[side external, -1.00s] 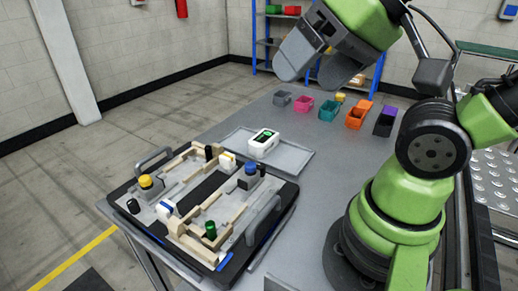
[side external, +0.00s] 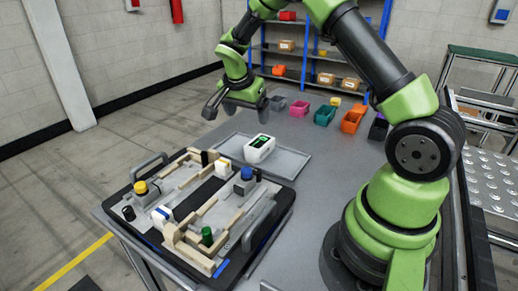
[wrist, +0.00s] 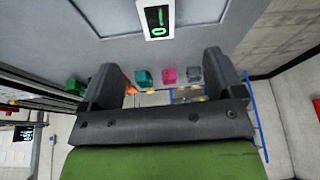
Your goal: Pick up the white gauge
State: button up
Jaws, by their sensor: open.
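The white gauge (side external: 260,148) is a small white box with a dark face and a green readout. It lies on a flat grey tray (side external: 290,162) on the table in the side view. In the wrist view the gauge (wrist: 156,20) is at the top middle, beyond my fingertips. My gripper (side external: 236,112) is open and empty, above and behind the gauge in the side view, apart from it. Both fingers of my gripper (wrist: 168,70) show spread wide in the wrist view.
A black pallet fixture (side external: 150,232) with wooden blocks and coloured knobs stands at the front left. Small coloured bins, such as a pink one (side external: 299,109) and an orange one (side external: 352,119), line the table's back. A blue shelf (side external: 305,60) stands behind.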

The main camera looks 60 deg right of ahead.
jog(key=m, duration=0.1)
send_over(259, 143)
jog(key=a, duration=0.2)
jog(key=shift+g, duration=0.3)
jog(key=f, duration=0.7)
jog(key=shift+w+a+f, duration=0.15)
jog(key=shift+a, duration=0.05)
jog(key=x, duration=0.5)
jog(key=shift+d+f, duration=0.25)
jog(key=shift+d, duration=0.1)
jog(key=shift+c, duration=0.2)
jog(key=c, duration=1.1)
